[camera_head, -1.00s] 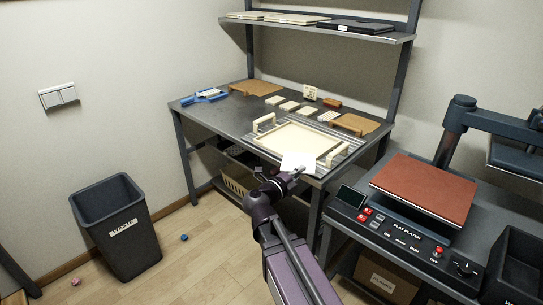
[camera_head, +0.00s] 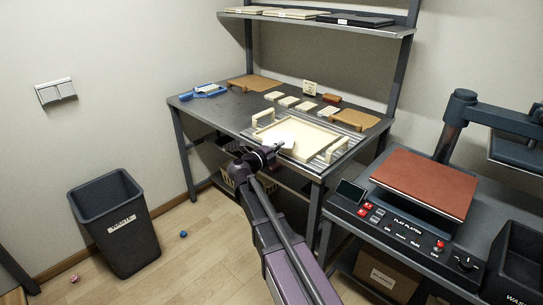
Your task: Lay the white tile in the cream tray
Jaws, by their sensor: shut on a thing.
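The cream tray (camera_head: 312,135) lies on a slatted grey surface at the front right of the dark table, with an upright handle at each end. My gripper (camera_head: 276,147) reaches over the tray's front left part and is shut on the white tile (camera_head: 287,139). The tile is small in view and sits over the left part of the tray floor. I cannot tell whether it touches the floor. The fingertips are too small to see clearly.
The dark table (camera_head: 225,112) holds several small cream blocks (camera_head: 290,102), brown boards (camera_head: 254,83) and a blue tool (camera_head: 204,91). A press with a red platen (camera_head: 425,182) stands at the right. A black bin (camera_head: 119,222) stands on the floor at left.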

